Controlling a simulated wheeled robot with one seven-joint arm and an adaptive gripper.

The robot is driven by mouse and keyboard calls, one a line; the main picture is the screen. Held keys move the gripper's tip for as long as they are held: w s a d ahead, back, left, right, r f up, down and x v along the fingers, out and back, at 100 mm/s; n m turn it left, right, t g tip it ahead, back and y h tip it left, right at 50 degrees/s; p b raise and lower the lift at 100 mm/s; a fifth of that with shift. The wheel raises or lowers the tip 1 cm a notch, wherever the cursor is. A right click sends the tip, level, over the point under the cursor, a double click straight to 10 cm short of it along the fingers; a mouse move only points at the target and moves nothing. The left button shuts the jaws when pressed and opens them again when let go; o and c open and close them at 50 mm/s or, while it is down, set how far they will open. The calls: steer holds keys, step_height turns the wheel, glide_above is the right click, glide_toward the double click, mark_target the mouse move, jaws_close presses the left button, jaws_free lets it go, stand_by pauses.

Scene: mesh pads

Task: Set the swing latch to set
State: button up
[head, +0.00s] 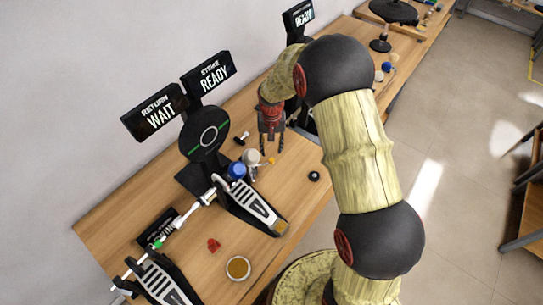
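My gripper (273,150) hangs above the bench, its fingers pointing down with a gap between them; nothing shows between the fingers. A small black sign (158,229), partly hidden and seeming to read "SWING", stands at the lower left. A double drum pedal has one footboard (250,204) near the round mesh pad (205,132) and another (160,284) at the bottom left. A silver rod (190,214) with a green spot runs between them. I cannot clearly make out the swing latch or its setting. My gripper is behind and right of the pedals, apart from them.
Signs read "RETURN WAIT" (155,109) and "STRIKE READY" (208,77). A blue jar (236,170), a cream jar (251,157), a red piece (213,245), a round amber-topped dish (238,268) and a black knob (314,176) stand on the wooden bench (120,215). The wall is behind.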

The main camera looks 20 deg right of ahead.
mark_target(272, 160)
step_height(272, 160, down, 7)
steer(key=shift+f, duration=0.1)
stand_by(0.3)
steer(key=shift+c, duration=0.6)
steer(key=c, duration=0.7)
jaws_close()
